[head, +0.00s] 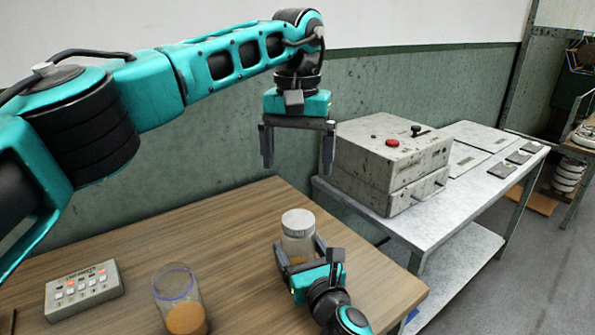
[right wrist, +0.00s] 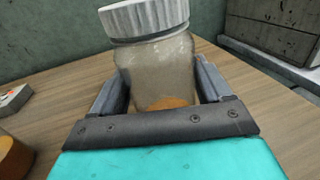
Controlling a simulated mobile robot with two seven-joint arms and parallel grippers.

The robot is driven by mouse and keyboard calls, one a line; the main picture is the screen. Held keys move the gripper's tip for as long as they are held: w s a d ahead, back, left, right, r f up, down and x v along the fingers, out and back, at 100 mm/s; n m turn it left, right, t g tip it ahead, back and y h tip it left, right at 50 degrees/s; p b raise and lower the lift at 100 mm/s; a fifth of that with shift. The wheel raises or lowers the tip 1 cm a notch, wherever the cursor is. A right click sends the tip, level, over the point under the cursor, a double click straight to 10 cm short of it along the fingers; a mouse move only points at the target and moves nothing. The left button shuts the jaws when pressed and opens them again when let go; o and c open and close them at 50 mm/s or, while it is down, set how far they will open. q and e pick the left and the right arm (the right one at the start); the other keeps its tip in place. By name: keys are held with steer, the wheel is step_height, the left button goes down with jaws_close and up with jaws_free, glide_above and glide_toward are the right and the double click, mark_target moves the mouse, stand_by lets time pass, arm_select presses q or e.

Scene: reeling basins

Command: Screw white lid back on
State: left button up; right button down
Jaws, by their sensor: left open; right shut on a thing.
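A glass jar (head: 298,247) with some orange-brown contents stands on the wooden table near its right edge. The white lid (head: 298,220) sits on top of its mouth; whether it is threaded tight I cannot tell. In the right wrist view the lid (right wrist: 144,18) looks slightly tilted with the jar (right wrist: 160,75). My right gripper (head: 297,253) is shut around the jar's body, low down, with one finger on each side. My left gripper (head: 298,150) is open and empty, pointing down, above the jar and apart from the lid.
A second jar (head: 180,298), open with a bluish rim and brown contents, stands at the front. A button box (head: 84,290) lies at the left of the table (head: 235,225). A metal bench (head: 455,205) with a grey control box (head: 390,160) stands at the right.

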jaws_free()
stand_by(0.3)
steer(key=p+v, duration=0.1)
steer(key=v, duration=1.2)
